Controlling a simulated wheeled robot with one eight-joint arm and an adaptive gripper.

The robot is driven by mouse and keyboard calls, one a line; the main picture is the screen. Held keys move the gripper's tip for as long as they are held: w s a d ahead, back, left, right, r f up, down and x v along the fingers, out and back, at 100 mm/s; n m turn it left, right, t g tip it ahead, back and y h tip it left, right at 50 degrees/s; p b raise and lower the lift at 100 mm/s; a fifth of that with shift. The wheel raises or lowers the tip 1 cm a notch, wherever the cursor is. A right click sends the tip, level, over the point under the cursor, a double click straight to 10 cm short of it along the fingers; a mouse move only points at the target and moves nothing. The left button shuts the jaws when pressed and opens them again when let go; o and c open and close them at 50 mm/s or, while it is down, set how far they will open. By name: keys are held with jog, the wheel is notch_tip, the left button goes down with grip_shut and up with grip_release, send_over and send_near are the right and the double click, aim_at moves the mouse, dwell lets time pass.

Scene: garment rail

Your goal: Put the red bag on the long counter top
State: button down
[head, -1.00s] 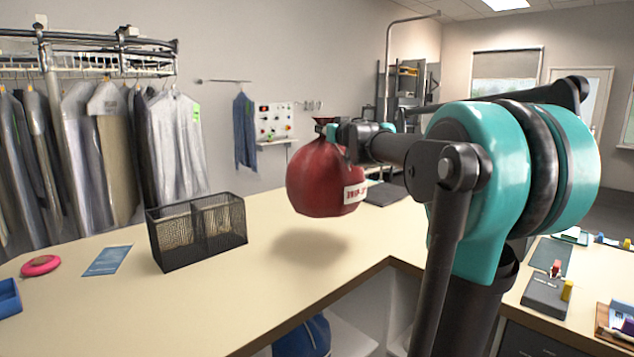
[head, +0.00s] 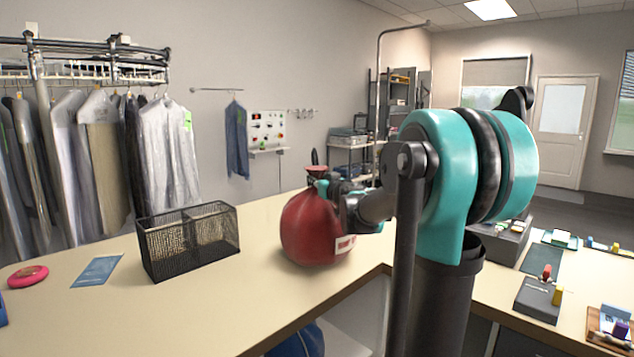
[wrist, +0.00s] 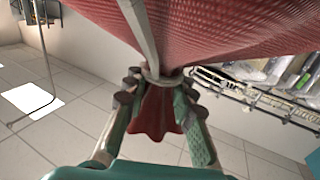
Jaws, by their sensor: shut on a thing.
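The red bag (head: 312,232) is round, with a gathered neck and a white label on its lower right side. In the head view its underside is at the long counter top (head: 215,292), near the inner corner; it seems to touch the top, with little or no gap showing. My gripper (head: 322,184) is at the bag's neck. In the wrist view, the fingers of my gripper (wrist: 158,100) are shut on the neck of the red bag (wrist: 215,30), with the gathered red end sticking out between them. My arm hides part of the counter to the right.
A black mesh basket (head: 188,240) stands on the counter left of the bag. A blue card (head: 97,271) and a pink disc (head: 28,276) lie further left. Garments (head: 170,150) hang on a rail behind. A side counter at right holds small items. Counter between basket and bag is clear.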

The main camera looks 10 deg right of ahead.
jog(key=shift+f, duration=0.2)
jog(key=c, duration=1.3)
grip_release()
jog(key=shift+f, duration=0.1)
jog(key=shift+o, duration=0.2)
jog(key=v, duration=1.2)
